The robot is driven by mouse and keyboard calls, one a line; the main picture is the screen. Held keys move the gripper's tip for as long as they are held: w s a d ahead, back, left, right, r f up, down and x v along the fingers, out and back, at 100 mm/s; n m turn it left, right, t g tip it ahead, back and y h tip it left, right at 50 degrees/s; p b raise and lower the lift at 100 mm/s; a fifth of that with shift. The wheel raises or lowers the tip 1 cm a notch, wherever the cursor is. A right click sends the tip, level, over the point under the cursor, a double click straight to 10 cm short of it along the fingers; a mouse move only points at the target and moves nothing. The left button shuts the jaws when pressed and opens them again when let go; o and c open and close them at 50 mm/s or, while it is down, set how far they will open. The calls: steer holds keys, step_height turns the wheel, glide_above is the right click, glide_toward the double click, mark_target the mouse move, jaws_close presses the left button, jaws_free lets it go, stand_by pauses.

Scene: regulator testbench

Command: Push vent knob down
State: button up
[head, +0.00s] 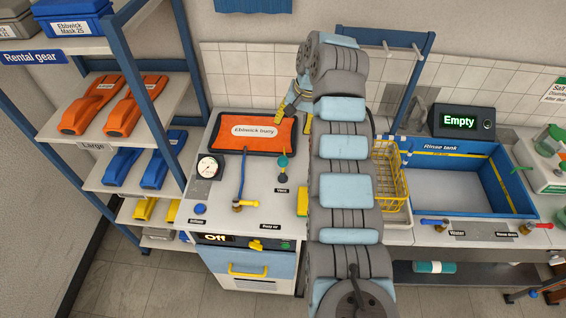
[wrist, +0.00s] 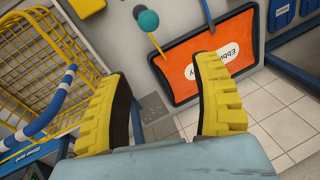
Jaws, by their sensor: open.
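The vent knob (head: 283,161) is a teal ball on a thin stem, standing up from the bench beside the "Vent" label (head: 281,190). My gripper (head: 296,122), with yellow fingers, is above the bench near the right end of the orange buoy and is apart from the knob. In the wrist view my fingers (wrist: 160,70) are spread wide with nothing between them. My arm covers part of the bench right of the knob.
The orange "Ebbwick buoy" (head: 253,131) lies behind the knob, with a blue hose (head: 242,175) running from it. A gauge (head: 210,167) stands left. A yellow block (head: 302,202) is right of the knob. A yellow wire basket (head: 390,172) and blue rinse tank (head: 515,180) lie further right.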

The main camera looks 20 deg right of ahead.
mark_target(284, 158)
steer(key=shift+g, duration=0.4)
steer(key=a+f, duration=0.1)
steer(key=f, duration=0.4)
steer(key=a+f, duration=0.1)
steer(key=f, duration=0.4)
steer(key=a+f, duration=0.1)
steer(key=f, duration=0.5)
steer(key=shift+r, duration=0.1)
steer(key=shift+c, duration=0.3)
jaws_close()
